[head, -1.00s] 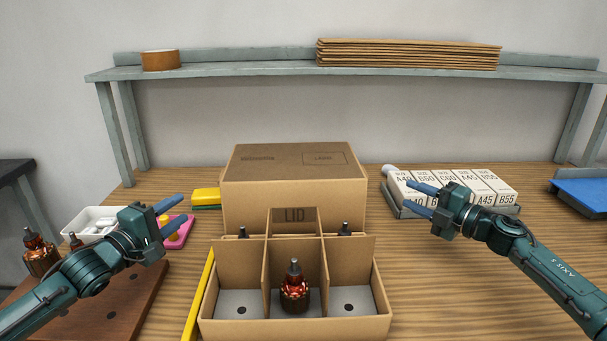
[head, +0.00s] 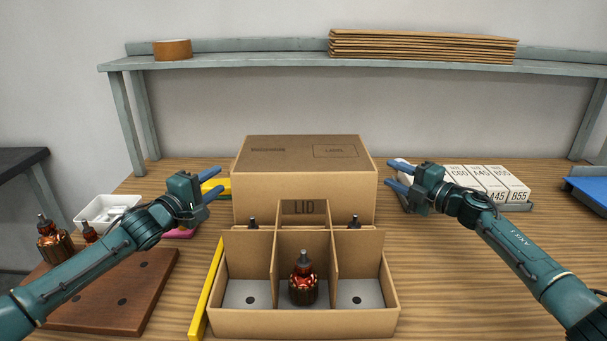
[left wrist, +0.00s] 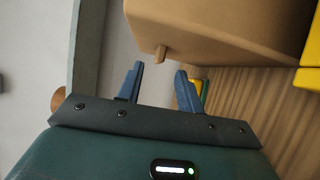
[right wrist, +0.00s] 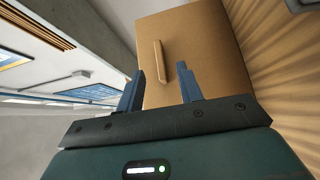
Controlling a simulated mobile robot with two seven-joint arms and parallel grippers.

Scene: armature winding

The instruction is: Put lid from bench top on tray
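The lid (head: 302,150) is a large brown cardboard box shape standing on the bench behind the tray. The tray (head: 300,322) is an open cardboard box with dividers and grey inserts; a copper armature (head: 303,282) stands in its front middle compartment. My left gripper (head: 216,182) is open and empty, just left of the lid. My right gripper (head: 393,178) is open and empty, close to the lid's right side. A small tab shows on the lid's side in the left wrist view (left wrist: 160,54), and another in the right wrist view (right wrist: 160,62). Shaft tips show in the tray's back compartments.
Labelled white boxes (head: 500,185) stand right of the lid. A white tray (head: 100,211), a wooden board (head: 118,290) and armatures lie at left. A yellow bar (head: 207,290) lies along the tray's left side. A shelf (head: 270,63) spans the back.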

